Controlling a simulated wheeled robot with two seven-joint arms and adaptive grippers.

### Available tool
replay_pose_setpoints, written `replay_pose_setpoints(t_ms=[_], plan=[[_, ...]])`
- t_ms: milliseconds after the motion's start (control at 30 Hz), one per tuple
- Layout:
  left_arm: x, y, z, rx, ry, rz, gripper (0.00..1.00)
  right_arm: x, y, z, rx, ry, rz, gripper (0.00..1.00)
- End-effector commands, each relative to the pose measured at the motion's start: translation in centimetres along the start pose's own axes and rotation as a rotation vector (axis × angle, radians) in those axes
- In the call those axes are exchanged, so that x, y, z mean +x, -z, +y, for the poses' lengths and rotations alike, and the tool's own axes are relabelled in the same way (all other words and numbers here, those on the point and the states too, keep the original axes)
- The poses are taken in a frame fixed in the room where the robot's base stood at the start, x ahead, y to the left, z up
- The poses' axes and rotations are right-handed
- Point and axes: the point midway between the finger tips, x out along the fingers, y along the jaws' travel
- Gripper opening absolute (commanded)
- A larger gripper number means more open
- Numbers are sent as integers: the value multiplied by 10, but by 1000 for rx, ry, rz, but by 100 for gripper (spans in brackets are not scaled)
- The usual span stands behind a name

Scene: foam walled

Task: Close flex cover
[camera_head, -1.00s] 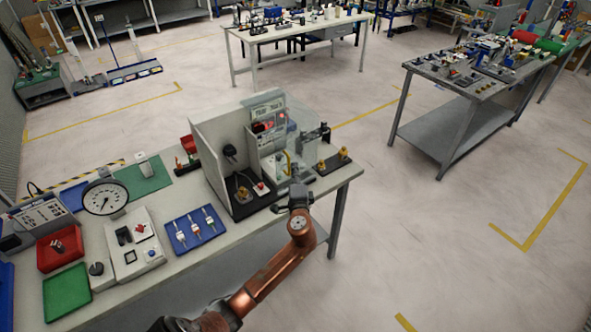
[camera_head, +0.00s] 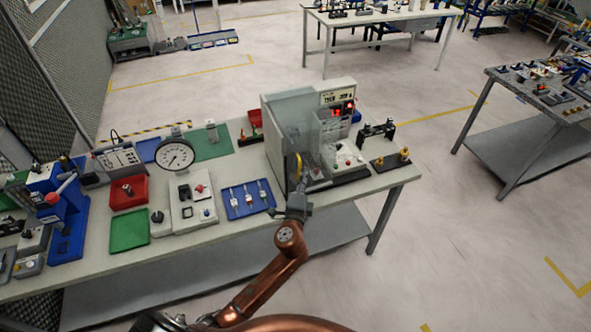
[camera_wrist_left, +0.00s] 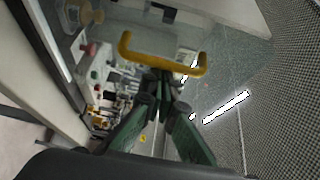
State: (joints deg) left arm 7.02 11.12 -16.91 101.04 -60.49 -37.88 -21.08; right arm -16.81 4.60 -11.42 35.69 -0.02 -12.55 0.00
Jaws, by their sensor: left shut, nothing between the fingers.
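The flex cover (camera_head: 306,125) is a clear, hinged panel on the grey walled fixture, now standing across the front of the walled bay. Its yellow handle (camera_head: 298,166) faces my side; in the left wrist view the handle (camera_wrist_left: 163,57) crosses the top middle. My left gripper (camera_head: 297,193) is just in front of and below the handle. In the left wrist view its dark green fingers (camera_wrist_left: 163,88) are shut and empty, with tips close to the handle; I cannot tell if they touch. My right gripper is not in view.
The bench's right front edge is nearby.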

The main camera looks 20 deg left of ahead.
Motion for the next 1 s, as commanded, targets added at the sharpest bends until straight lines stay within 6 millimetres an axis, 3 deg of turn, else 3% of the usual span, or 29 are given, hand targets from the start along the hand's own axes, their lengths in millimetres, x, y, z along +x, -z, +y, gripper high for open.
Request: replay_pose_setpoints(t_ms=[600,733,900,1000], plan=[[-2,2,1,1,-1,9,0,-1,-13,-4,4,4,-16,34],[0,13,1,-1,-1,10,0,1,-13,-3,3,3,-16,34],[4,43,1,-2,0,18,0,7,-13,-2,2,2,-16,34],[-18,42,3,-1,-3,17,0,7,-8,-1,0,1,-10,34]])
